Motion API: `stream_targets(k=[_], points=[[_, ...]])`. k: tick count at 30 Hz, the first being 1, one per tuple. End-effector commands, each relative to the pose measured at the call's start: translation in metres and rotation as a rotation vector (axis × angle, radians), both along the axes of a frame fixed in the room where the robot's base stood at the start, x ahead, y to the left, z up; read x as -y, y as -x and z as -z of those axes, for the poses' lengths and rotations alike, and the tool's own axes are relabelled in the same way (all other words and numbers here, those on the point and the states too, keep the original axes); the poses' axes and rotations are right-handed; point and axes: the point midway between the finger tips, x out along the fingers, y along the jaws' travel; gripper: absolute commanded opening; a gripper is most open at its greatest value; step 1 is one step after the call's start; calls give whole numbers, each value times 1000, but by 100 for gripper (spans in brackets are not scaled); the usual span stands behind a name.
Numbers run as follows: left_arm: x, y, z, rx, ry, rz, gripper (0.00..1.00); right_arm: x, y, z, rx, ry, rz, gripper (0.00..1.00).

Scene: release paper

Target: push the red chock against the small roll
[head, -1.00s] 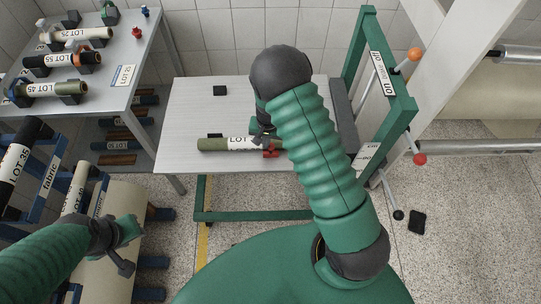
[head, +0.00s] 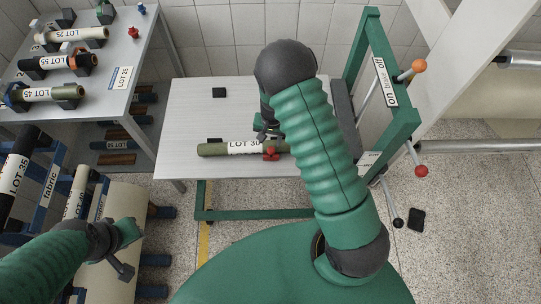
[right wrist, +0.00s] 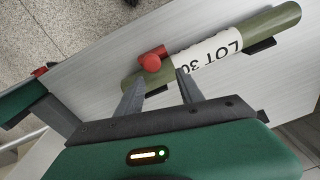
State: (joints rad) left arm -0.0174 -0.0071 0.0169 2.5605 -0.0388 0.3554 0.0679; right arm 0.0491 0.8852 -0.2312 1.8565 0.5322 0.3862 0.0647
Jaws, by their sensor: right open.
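The small roll (head: 215,150) is green with a white LOT 30 label and lies on the pale table. The red chock (head: 270,154) is at its near side, close to the roll's right end. In the right wrist view the red chock (right wrist: 152,62) overlaps the edge of the roll (right wrist: 278,22); whether they touch is unclear. My right gripper (head: 266,132) is by the roll's far side, partly hidden by my arm. In the wrist view its fingers (right wrist: 160,86) are apart with nothing held. My left gripper (head: 128,247) is at lower left, away from the table.
Black chocks sit at the roll's far side (right wrist: 260,46). A small black block (head: 219,92) lies at the table's back. A green frame with an on/off brake label (head: 385,82) stands at the table's right. The table's left (head: 185,115) is clear.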

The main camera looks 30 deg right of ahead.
Motion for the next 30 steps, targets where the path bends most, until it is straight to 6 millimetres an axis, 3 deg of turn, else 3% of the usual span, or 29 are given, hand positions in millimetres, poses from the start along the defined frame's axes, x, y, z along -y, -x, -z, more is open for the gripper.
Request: stream_targets(k=[1, 10, 30], points=[[-2, 0, -8, 0, 1, -1, 33, -2, 0, -10, 1, 1, -1, 44], [-9, 0, -29, -1, 9, -6, 33, -14, -2, -41, 5, 7, -4, 44], [-7, -1, -75, -2, 6, 0, 33, -11, -3, -97, 6, 1, -4, 44]])
